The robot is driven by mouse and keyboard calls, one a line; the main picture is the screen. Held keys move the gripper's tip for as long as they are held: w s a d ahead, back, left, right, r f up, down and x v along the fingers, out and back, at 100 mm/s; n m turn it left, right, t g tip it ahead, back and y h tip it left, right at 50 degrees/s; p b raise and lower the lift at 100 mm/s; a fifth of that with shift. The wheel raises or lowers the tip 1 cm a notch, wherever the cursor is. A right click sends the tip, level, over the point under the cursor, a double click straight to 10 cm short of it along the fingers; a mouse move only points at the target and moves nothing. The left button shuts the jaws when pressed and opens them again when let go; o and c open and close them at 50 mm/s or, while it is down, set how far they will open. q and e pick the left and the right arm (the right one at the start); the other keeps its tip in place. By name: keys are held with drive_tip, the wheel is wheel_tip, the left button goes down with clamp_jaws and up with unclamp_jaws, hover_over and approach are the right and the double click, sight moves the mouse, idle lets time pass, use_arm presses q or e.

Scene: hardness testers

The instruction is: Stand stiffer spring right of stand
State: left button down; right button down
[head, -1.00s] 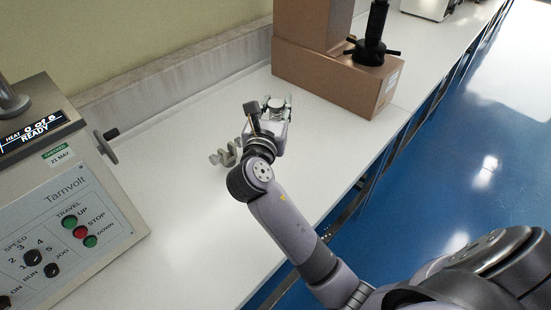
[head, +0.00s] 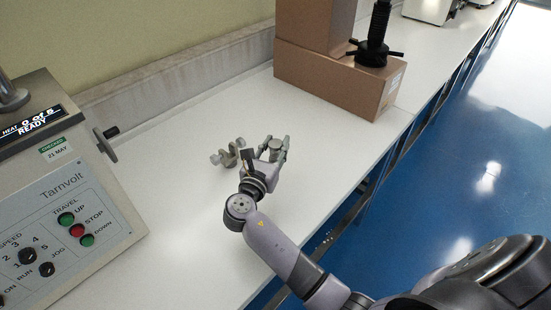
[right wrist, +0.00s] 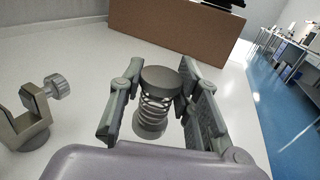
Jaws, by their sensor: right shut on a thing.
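My right gripper (head: 268,150) is shut on a coil spring with grey end caps (head: 275,146), just right of a small metal stand (head: 236,150) with a knob. In the right wrist view, the spring (right wrist: 156,106) stands upright between the fingers of the gripper (right wrist: 158,95). Its lower end is close to the bench top; I cannot tell whether it touches. The stand (right wrist: 25,128) is at the left of that view, apart from the spring. My left gripper is not in view.
The white bench (head: 190,220) is clear around the stand and the gripper. A grey Tarnvolt tester (head: 75,200) stands at the left. The bench's front edge is at the right.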

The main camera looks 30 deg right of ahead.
sight(274, 160)
drive_tip(key=shift+f+b, duration=0.3)
drive_tip(key=shift+f, duration=1.8)
drive_tip(key=shift+f, duration=0.1)
drive_tip(key=c, duration=1.2)
unclamp_jaws()
drive_tip(key=v, duration=1.2)
drive_tip(key=shift+s+b, duration=0.1)
drive_tip(key=shift+b, duration=0.25)
